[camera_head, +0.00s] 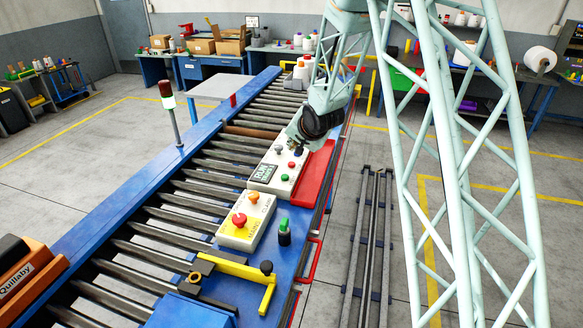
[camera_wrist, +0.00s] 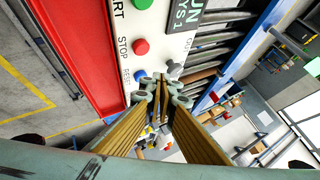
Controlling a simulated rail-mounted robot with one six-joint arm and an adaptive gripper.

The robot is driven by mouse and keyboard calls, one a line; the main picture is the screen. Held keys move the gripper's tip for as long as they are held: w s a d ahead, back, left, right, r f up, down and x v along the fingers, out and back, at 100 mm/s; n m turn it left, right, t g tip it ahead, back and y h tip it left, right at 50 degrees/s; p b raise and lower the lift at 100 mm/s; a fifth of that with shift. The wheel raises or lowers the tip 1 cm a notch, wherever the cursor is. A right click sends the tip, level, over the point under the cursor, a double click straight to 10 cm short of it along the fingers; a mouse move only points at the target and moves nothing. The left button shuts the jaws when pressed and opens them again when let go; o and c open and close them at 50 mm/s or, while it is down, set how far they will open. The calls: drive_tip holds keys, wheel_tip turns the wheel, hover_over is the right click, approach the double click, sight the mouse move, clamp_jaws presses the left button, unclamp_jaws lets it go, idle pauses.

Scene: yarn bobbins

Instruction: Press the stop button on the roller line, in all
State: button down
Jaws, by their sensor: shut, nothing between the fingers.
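A white control panel (camera_head: 269,189) stands on the blue roller line (camera_head: 207,220), and its edge shows in the wrist view (camera_wrist: 165,42). The red stop button (camera_wrist: 140,47), labelled STOP, sits between a green button (camera_wrist: 143,4) and a blue button (camera_wrist: 140,75); in the head view the red button (camera_head: 291,165) is visible too. My gripper (camera_wrist: 162,86) is shut and empty. Its tips appear by the blue button end of the panel, beside a grey knob (camera_wrist: 175,70). In the head view my gripper (camera_head: 296,143) is over the panel's far end; contact cannot be told.
A dark RUN display (camera_head: 263,173) is on the panel. A red plate (camera_head: 316,172) borders the panel on the right.

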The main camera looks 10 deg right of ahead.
sight(293, 164)
drive_tip(key=shift+f+b, duration=1.25)
drive_tip(key=shift+f, duration=0.75)
drive_tip(key=shift+f+b, duration=0.7)
drive_tip(key=shift+f, duration=0.3)
idle(1.5)
drive_tip(key=shift+r, duration=0.1)
idle(0.3)
drive_tip(key=shift+r+p, duration=0.7)
drive_tip(key=shift+r, duration=0.15)
drive_tip(key=shift+r+p, duration=1.85)
drive_tip(key=shift+r, duration=0.7)
